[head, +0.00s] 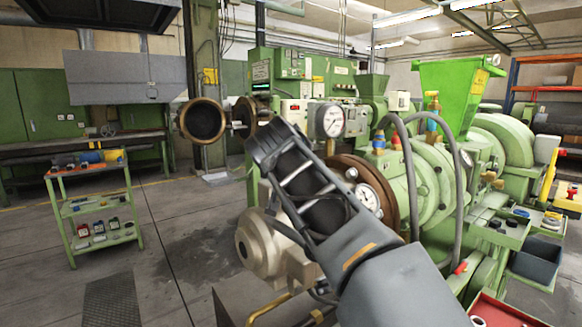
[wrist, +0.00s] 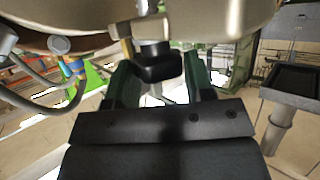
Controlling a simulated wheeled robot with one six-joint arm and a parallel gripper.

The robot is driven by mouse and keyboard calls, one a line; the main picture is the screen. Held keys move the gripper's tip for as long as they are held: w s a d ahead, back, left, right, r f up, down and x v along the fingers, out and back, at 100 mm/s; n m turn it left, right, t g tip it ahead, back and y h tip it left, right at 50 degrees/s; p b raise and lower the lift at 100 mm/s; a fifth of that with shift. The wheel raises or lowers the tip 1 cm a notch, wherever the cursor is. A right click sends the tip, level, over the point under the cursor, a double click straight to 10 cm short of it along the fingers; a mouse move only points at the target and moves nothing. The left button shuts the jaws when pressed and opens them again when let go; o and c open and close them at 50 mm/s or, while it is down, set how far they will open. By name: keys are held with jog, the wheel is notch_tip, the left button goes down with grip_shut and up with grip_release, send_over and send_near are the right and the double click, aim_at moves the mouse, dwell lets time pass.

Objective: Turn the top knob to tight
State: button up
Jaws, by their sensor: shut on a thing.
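The black knob (wrist: 158,66) shows in the wrist view on a short stem under a large beige metal body. My gripper (wrist: 161,76) has its two dark green fingers on either side of the knob, and I take it as shut on it. The exact contact faces are hard to make out. The fingers and the knob cannot be made out there. The knob's tightness cannot be read from the view.
Grey hoses (head: 409,180) loop over the green extruder (head: 432,185). A green tool cart (head: 98,205) stands at left. The floor between is open.

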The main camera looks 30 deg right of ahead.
jog(key=m+g+h, duration=0.2)
jog(key=shift+w+a+f+m+b, duration=0.1)
jog(key=shift+w+a+m+b, duration=0.1)
jog(key=shift+m+b, duration=0.15)
jog(key=m+g+h+p, duration=0.1)
jog(key=m+g+h, duration=0.1)
jog(key=shift+m+g, duration=0.3)
jog(key=shift+m, duration=0.05)
jog(key=m+g+h+p, duration=0.1)
jog(key=m+g, duration=0.1)
jog(key=shift+m+g+p, duration=0.3)
jog(key=shift+g, duration=0.1)
jog(key=shift+w+m+g+h+p, duration=0.1)
jog(key=shift+m+g+h+p, duration=0.25)
jog(key=shift+m+g, duration=0.2)
jog(key=shift+f+g, duration=0.1)
jog(key=shift+g, duration=0.15)
jog(key=o, duration=0.9)
